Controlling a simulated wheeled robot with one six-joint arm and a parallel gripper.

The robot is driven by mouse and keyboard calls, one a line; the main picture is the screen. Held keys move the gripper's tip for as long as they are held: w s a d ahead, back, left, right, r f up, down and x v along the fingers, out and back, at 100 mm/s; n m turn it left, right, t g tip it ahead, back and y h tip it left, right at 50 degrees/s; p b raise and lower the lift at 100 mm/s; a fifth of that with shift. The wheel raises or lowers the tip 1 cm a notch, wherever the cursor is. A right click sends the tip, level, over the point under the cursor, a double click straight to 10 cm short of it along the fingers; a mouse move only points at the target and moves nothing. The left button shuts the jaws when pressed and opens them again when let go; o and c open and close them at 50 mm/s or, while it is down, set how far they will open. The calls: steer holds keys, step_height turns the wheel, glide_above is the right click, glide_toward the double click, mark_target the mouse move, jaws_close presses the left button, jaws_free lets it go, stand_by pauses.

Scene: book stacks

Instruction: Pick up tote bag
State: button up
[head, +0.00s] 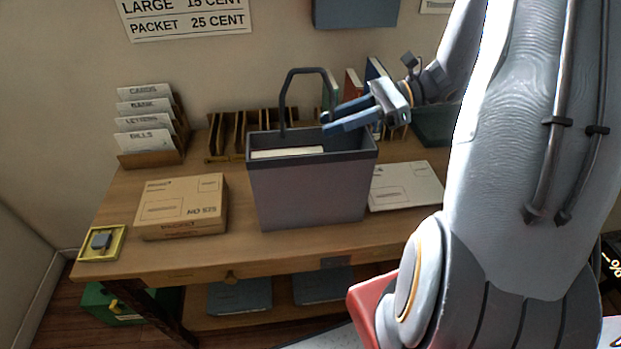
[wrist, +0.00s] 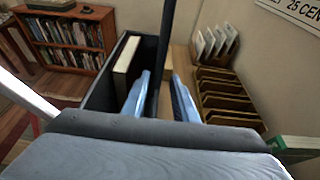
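The tote bag (head: 308,195) is a grey-purple open-topped bag with a dark rim and a tall dark loop handle (head: 284,105). It stands upright on the wooden table, with a pale flat item (head: 287,152) inside. My gripper (head: 326,124) is over the bag's right part, beside the handle's right side. In the wrist view, the handle (wrist: 165,50) runs upright in the gap between the two blue fingers (wrist: 157,92). The fingers are apart, with space on both sides of the handle. A book-like item (wrist: 126,65) shows in the bag.
A cardboard box (head: 182,207) lies left of the bag and a white parcel (head: 405,187) right of it. Behind stand wooden slots (head: 222,135), upright books (head: 354,84) and a card rack (head: 150,155). A yellow tray (head: 101,244) lies at the front left corner.

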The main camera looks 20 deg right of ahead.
mark_target(320, 128)
steer(key=shift+p+x, duration=0.7)
steer(key=shift+x, duration=1.25)
steer(key=shift+s, duration=0.2)
jaws_close()
